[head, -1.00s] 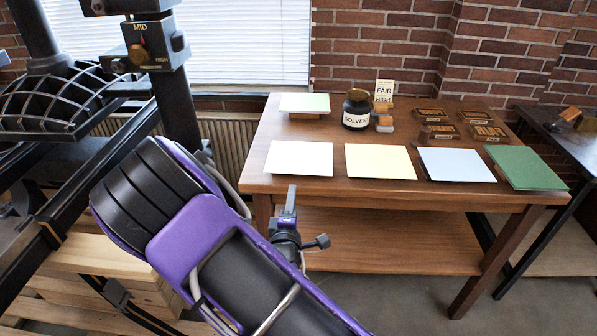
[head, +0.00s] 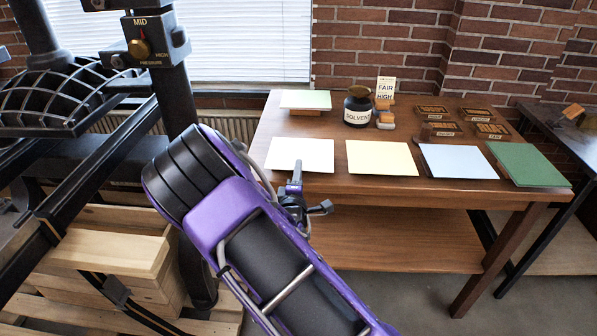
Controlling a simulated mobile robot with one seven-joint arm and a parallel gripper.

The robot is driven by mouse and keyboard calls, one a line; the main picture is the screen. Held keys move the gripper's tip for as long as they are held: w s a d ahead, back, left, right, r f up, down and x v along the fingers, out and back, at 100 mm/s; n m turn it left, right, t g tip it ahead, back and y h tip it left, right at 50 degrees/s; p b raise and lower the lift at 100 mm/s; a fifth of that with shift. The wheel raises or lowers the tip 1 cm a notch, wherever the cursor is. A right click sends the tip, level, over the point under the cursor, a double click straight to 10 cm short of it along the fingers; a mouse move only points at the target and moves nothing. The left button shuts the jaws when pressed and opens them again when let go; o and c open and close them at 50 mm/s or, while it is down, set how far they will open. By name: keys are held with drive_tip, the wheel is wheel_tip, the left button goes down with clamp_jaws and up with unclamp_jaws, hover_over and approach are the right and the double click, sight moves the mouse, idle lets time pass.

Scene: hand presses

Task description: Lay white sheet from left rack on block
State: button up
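A white sheet (head: 285,152) lies at the front left of the wooden table, beside a cream sheet (head: 382,158), a pale blue sheet (head: 457,161) and a dark green sheet (head: 530,165). No clear rack shows under the white sheet. Several dark wooden printing blocks with raised letters, such as one block (head: 492,131), lie at the table's back right. My gripper (head: 297,168) is seen side-on and overlaps the front edge of the white sheet in the picture. Contact, and whether its fingers are apart, cannot be told. No sheet shows in it.
A solvent jar (head: 357,110) and a small sign (head: 385,90) stand at the back of the table (head: 330,188). A pale green sheet (head: 305,98) rests on a small wooden support at the back left.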

drive_tip(key=shift+w, duration=0.1)
drive_tip(key=shift+c, duration=0.4)
clamp_jaws()
wheel_tip(320, 180, up, 3)
drive_tip(key=shift+p, duration=0.8)
drive_tip(key=s+r+p, duration=0.2)
drive_tip(key=s+r, duration=0.1)
drive_tip(key=s, duration=0.4)
drive_tip(key=shift+a+p, duration=0.2)
drive_tip(key=shift+p, duration=0.2)
